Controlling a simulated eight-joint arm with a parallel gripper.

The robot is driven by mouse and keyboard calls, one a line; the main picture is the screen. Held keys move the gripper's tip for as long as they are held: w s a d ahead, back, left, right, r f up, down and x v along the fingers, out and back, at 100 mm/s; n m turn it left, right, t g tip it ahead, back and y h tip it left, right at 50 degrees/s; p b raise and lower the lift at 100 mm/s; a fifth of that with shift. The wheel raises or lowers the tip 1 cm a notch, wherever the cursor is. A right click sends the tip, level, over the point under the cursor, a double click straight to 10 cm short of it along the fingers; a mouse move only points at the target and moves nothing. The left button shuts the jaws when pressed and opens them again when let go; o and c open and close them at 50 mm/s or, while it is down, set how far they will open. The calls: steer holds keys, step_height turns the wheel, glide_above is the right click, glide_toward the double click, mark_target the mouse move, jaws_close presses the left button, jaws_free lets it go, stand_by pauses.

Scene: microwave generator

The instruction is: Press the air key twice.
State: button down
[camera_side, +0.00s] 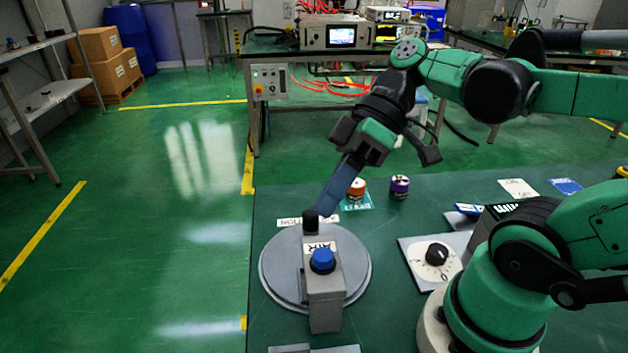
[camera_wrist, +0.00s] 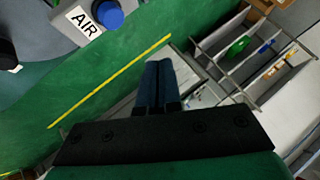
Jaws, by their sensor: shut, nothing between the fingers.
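In the wrist view the shut fingers (camera_wrist: 158,66) point up at the centre, right of the button.
The box stands on a round grey plate (camera_side: 275,275) at the left end of a green table (camera_side: 390,310). A dial panel (camera_side: 435,255) lies right of it. Two small jars, orange-topped (camera_side: 357,188) and purple (camera_side: 400,186), stand behind. Open floor is to the left.

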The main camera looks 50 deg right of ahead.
mark_target(329, 252)
stand_by(0.7)
step_height(329, 252, up, 4)
steer(key=shift+f, duration=0.1)
steer(key=shift+f, duration=0.15)
steer(key=shift+f, duration=4.3)
steer(key=shift+f, duration=0.15)
steer(key=shift+f, duration=0.25)
